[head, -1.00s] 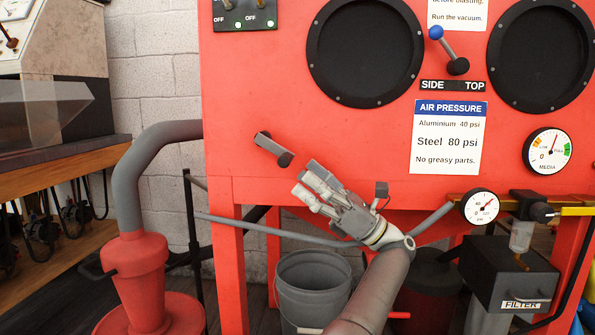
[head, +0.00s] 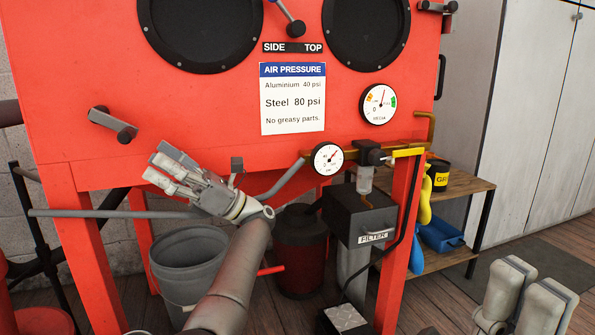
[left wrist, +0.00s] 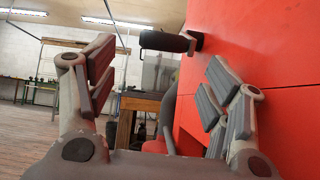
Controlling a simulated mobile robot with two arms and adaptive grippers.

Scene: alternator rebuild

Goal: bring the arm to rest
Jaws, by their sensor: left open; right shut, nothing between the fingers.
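My left gripper (head: 168,172) is raised in front of the red blasting cabinet (head: 225,120), at its lower left. It is open and empty. Its spread fingers also show in the left wrist view (left wrist: 155,85). A dark grey handle (head: 112,124) on the cabinet front is up and left of the gripper in the head view. In the left wrist view the handle (left wrist: 165,42) sticks out beyond the fingers, apart from them. My right gripper (head: 528,298) is at the bottom right of the head view, shut and empty, over the floor.
A grey bucket (head: 185,262) stands below my left arm. A small air gauge (head: 328,158), a filter box (head: 368,212) and a grey hose are right of my left gripper. A wooden shelf (head: 465,188) and white cupboard (head: 530,100) stand at right. Floor lies open before them.

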